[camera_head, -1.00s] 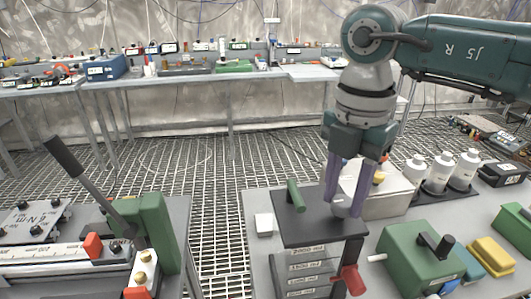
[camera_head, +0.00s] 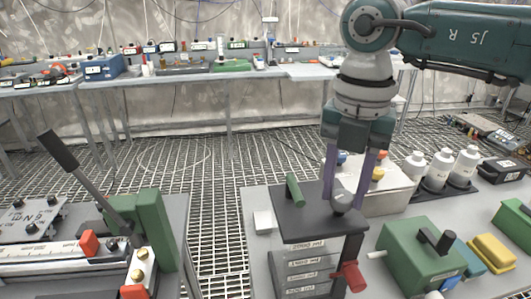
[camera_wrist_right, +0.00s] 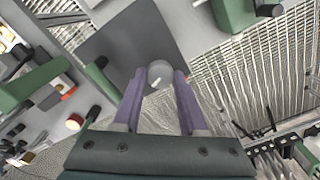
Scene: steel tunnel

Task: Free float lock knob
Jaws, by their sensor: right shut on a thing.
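A small grey knob (camera_head: 343,197) sits on the black top plate (camera_head: 301,222) of a stand with volume labels on its front. My right gripper (camera_head: 343,200) reaches down from above, and its two purple fingers are shut on the knob from either side. In the right wrist view the round knob (camera_wrist_right: 159,72) lies between the fingertips, in front of the dark plate (camera_wrist_right: 110,45). The fingers hide part of its sides. My left gripper is not in view.
A green handle (camera_head: 295,190) rises from the plate beside the knob, and a red lever (camera_head: 350,277) sticks out at the stand's front. A green box (camera_head: 420,254) stands to the right. White bottles (camera_head: 440,166) and a pale box (camera_head: 385,196) stand behind.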

